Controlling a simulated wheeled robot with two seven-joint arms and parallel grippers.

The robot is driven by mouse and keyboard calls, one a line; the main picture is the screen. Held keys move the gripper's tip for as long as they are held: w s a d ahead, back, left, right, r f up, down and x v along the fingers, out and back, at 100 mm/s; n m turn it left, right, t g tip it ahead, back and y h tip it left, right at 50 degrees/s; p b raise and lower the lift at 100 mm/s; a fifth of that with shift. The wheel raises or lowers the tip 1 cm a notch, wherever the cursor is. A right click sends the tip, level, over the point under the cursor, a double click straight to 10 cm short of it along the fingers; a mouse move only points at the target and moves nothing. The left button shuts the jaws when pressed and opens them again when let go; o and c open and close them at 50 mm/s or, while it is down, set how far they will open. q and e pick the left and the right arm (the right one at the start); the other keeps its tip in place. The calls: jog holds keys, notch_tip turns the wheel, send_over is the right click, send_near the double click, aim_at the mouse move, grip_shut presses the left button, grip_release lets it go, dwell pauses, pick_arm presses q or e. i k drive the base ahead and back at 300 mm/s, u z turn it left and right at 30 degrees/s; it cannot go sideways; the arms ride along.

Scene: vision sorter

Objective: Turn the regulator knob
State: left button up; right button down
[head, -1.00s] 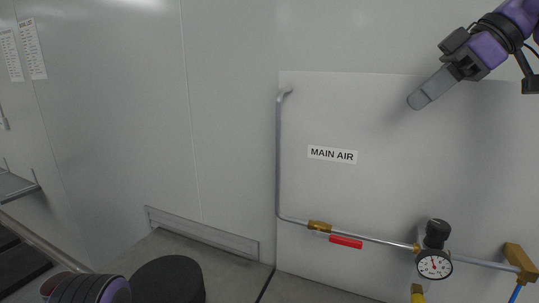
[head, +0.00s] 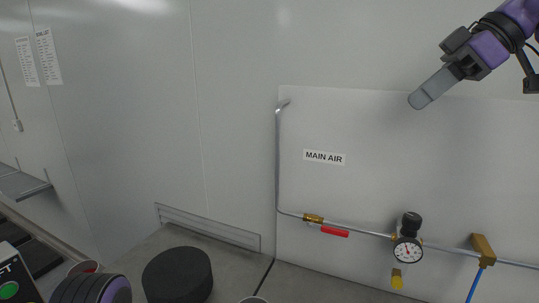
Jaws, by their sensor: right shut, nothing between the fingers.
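The regulator's black knob (head: 411,224) sits on top of the regulator, on the pipe along the wall panel at the lower right. A round white gauge (head: 407,251) with a red needle is on the regulator's front, and a brass-coloured bowl (head: 397,279) hangs below. My right gripper (head: 421,100) is at the upper right, well above the knob and apart from it, with its fingers shut and empty. My left gripper is not in view.
A red-handled valve (head: 334,231) lies along the pipe left of the regulator. A brass block (head: 483,249) with a blue hose (head: 474,285) is to the right. The MAIN AIR label (head: 324,157) is on the panel (head: 380,130). The panel face between gripper and knob is clear.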

aim_at(412, 221)
jog(key=k, duration=1.2)
